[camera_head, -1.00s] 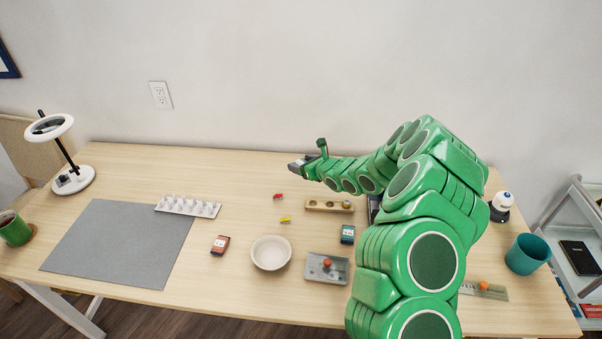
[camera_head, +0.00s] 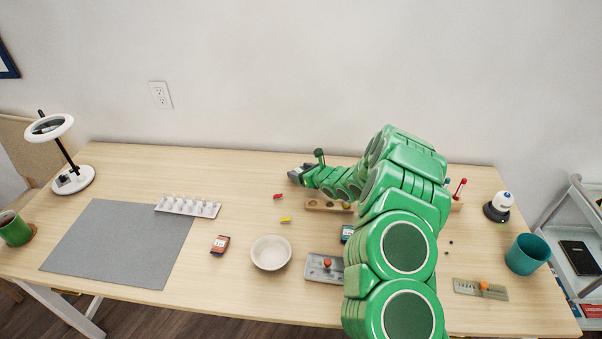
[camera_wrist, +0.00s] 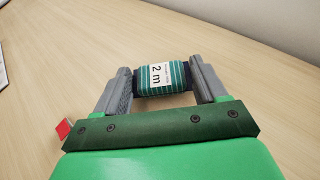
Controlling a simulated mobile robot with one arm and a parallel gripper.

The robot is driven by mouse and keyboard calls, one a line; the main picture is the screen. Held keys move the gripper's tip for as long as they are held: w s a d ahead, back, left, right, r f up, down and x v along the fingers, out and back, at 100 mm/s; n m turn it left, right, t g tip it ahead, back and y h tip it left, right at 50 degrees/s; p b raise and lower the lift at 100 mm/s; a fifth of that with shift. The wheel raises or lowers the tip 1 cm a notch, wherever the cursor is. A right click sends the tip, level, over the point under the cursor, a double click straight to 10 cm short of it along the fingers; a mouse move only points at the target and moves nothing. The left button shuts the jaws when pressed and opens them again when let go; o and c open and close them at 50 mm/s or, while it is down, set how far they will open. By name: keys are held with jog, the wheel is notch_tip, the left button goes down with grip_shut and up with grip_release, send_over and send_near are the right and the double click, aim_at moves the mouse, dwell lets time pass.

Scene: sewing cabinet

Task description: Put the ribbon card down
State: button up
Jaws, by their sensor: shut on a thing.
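In the wrist view my gripper (camera_wrist: 164,86) is shut on the ribbon card (camera_wrist: 177,76), a dark card wound with teal striped ribbon under a white "2 m" label. The card sits between the two grey fingers over bare wooden table; whether it touches the table I cannot tell. In the head view my gripper (camera_head: 296,175) is at the back middle of the table (camera_head: 130,165), and the card it holds cannot be made out there.
A red piece (camera_head: 278,196) and a yellow piece (camera_head: 285,219) lie in front of my gripper. A wooden block (camera_head: 318,204) is to the right, partly behind my arm. A white bowl (camera_head: 270,253) stands nearer the front. The back left table is clear.

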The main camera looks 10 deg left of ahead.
jog(key=shift+f, duration=0.2)
jog(key=shift+f, duration=0.1)
jog(key=o, duration=1)
jog(key=shift+s+d+r, duration=0.15)
jog(key=shift+d+r, duration=0.05)
jog(key=shift+v, duration=5.7)
jog(key=shift+s, duration=0.1)
